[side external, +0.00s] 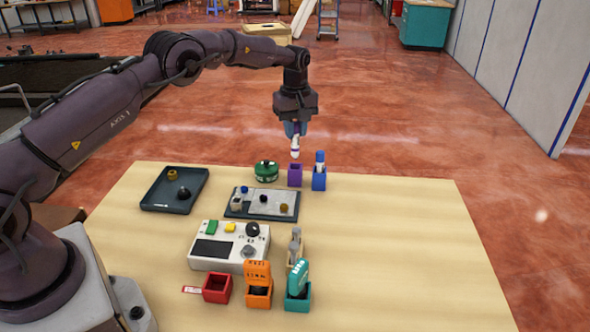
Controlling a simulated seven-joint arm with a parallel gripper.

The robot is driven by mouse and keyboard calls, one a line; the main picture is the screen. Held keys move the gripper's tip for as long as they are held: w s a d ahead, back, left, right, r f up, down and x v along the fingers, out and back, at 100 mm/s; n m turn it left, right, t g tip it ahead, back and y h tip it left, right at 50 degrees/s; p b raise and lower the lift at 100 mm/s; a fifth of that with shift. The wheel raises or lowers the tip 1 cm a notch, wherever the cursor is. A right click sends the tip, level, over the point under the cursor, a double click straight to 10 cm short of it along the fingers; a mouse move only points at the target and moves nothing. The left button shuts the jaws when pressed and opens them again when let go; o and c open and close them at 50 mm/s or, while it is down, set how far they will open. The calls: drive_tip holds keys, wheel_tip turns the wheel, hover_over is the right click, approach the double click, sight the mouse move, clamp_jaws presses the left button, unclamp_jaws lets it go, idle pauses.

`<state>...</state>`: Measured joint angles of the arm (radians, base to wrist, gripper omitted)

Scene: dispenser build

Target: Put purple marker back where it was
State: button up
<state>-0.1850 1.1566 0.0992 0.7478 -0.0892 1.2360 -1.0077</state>
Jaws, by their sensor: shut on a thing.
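My gripper (295,128) is shut on the purple marker (295,147), a white-bodied marker with a purple band. It hangs roughly upright, tip down. The purple holder (295,176) stands on the table right below it, near the back edge. The marker's lower end appears a little above the holder's opening, with a small gap. The holder looks empty from here, but its inside is mostly hidden.
A blue holder (319,181) with a blue marker (320,161) stands close on the right. A green round object (266,171) is close on the left. The table's right side (410,250) is clear.

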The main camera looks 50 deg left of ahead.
sight(295, 158)
wheel_tip(295, 158, down, 7)
drive_tip(key=shift+r, duration=0.1)
idle(0.4)
drive_tip(key=o, duration=0.8)
drive_tip(key=shift+f, duration=0.2)
drive_tip(key=shift+o, duration=0.2)
